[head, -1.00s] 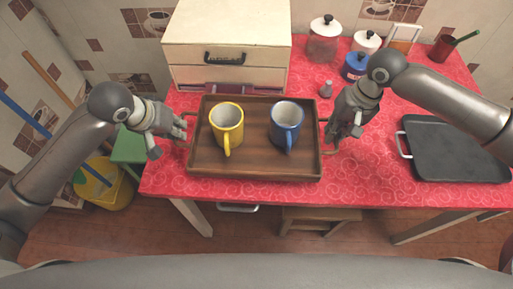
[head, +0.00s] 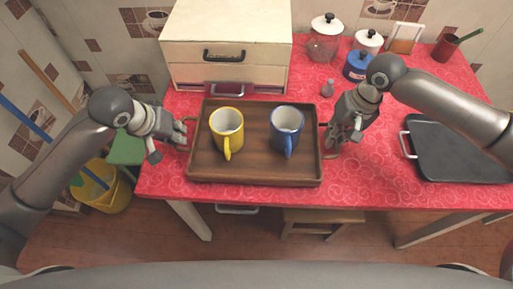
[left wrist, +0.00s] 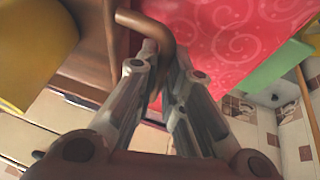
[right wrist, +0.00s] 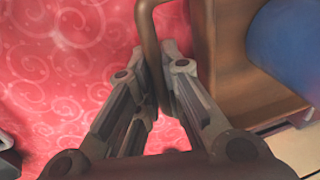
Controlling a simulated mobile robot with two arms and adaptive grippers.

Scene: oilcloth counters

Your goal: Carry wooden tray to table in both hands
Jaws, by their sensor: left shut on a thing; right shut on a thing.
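The brown wooden tray (head: 255,172) is in the middle of the head view, over the red-clothed table (head: 370,185). It looks level; whether it touches the cloth I cannot tell. A yellow mug (head: 227,130) and a blue mug (head: 287,130) stand upright on it. My left gripper (head: 182,133) is shut on the tray's left handle, which shows between its fingers in the left wrist view (left wrist: 150,25). My right gripper (head: 334,136) is shut on the right handle, seen in the right wrist view (right wrist: 149,40).
A cream drawer box (head: 225,45) stands close behind the tray. A dark griddle pan (head: 460,150) lies to the right. Lidded jars (head: 325,40) and a red cup (head: 446,47) are at the back right. A stool (head: 320,217) and yellow bucket (head: 105,190) are below.

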